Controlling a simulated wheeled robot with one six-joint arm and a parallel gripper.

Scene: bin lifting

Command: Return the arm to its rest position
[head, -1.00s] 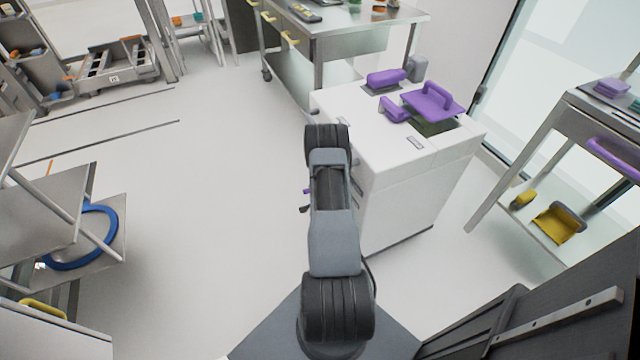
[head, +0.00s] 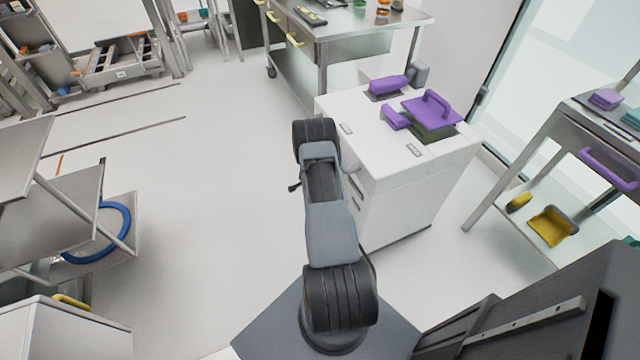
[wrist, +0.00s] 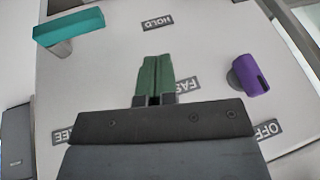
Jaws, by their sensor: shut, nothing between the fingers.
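My gripper (wrist: 155,65) shows in the wrist view with its two green fingers together and nothing between them. It is over a pale panel (wrist: 100,85) with dark labels, one reading HOLD (wrist: 157,22) and one reading OFF (wrist: 267,131). The finger tips are near the middle label, which they partly cover. In the head view my arm (head: 328,215) reaches up from my base, bent, beside the left side of a white cabinet (head: 400,200). The gripper itself is mostly hidden behind the arm links there.
The panel has a teal handle (wrist: 70,25) at left and a purple knob (wrist: 250,75) at right. Purple-handled parts (head: 432,110) sit on the white cabinet. A metal cart (head: 75,215) stands left, a shelf table (head: 600,140) right. Floor left of my arm is clear.

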